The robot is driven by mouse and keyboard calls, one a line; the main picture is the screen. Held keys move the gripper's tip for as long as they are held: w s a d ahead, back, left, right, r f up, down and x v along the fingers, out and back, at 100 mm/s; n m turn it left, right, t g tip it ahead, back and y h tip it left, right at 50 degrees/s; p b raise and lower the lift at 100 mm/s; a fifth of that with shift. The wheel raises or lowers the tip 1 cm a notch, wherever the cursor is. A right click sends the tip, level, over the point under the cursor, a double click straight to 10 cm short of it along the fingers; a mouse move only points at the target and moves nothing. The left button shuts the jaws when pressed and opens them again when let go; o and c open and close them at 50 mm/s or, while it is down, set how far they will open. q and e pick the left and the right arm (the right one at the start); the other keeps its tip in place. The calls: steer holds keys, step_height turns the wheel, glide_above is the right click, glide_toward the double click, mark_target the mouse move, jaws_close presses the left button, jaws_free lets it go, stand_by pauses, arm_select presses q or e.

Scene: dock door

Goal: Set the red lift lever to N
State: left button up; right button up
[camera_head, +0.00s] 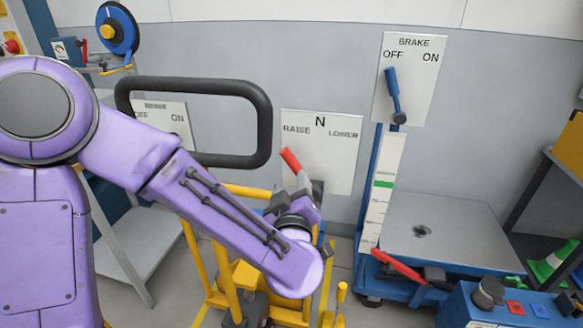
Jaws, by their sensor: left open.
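The red lift lever (290,159) stands in front of a white plate (343,165) marked RAISE, N and LOWER. The lever tilts up and to the left, with its tip just below the word RAISE, left of the N. Its lower end is hidden by my left gripper (308,184). My left gripper is open, at the lower part of the lever; I cannot tell whether it touches it. My purple left arm crosses the view from the left. My right gripper is not in view.
A brake plate (424,60) with a blue lever (393,95) is at upper right. A dark loop handle (265,125) is left of the lift plate. A blue lift table (455,230) with a red handle (398,265) stands right. Yellow frame parts (227,290) are below my arm.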

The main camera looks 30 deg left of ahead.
mark_target(292, 164)
arm_select(q)
steer(key=x, duration=1)
steer(key=shift+w+p, duration=0.2)
steer(key=shift+p, duration=0.15)
jaws_close()
